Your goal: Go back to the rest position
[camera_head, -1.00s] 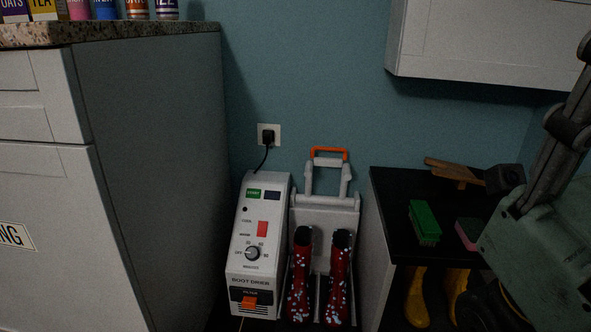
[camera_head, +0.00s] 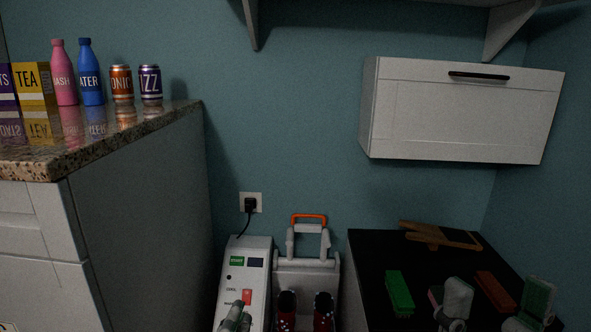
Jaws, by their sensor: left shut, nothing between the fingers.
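My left gripper (camera_head: 237,318) shows at the bottom edge, in front of the boot drier (camera_head: 233,280). Its fingertips are together and nothing is between them. My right gripper (camera_head: 497,312) shows at the bottom right, over the dark bench top (camera_head: 372,265). Its two fingers stand wide apart and it looks empty. The rest of both arms is out of view below.
A counter (camera_head: 60,160) with bottles, cans and boxes stands at the left. Red boots (camera_head: 322,308) sit on the drier's rack. The bench holds a green brush (camera_head: 399,293), a reddish brush (camera_head: 493,291) and a wooden boot jack (camera_head: 440,236). A white wall cabinet (camera_head: 455,115) hangs above.

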